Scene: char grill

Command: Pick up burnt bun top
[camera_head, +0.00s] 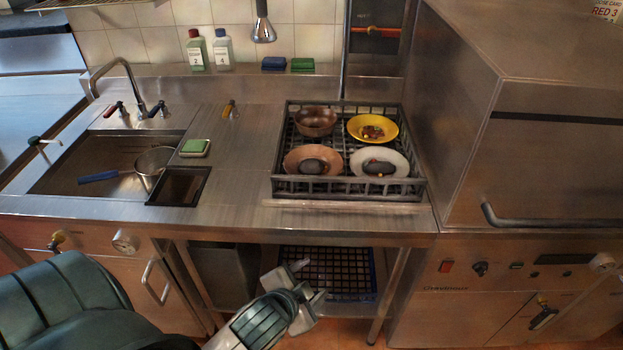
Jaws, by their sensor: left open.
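Two dark, blackened lumps that look like burnt bun pieces lie in the dish rack's front dishes. One lump (312,165) is in the brown dish (291,160). The other lump (378,167) is on the white plate (401,161), with small scraps beside it. I cannot tell for sure which one is the bun top. My left gripper (309,284) is open and empty, low in front of the counter, below and apart from the rack. My right gripper is not in view.
The dark rack (348,187) also holds a brown bowl (316,121) and a yellow plate (387,122) with scraps. A sink (70,172) with a strainer (154,162) is at left. A steel machine (560,170) stands close at right. The counter between sink and rack is mostly clear.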

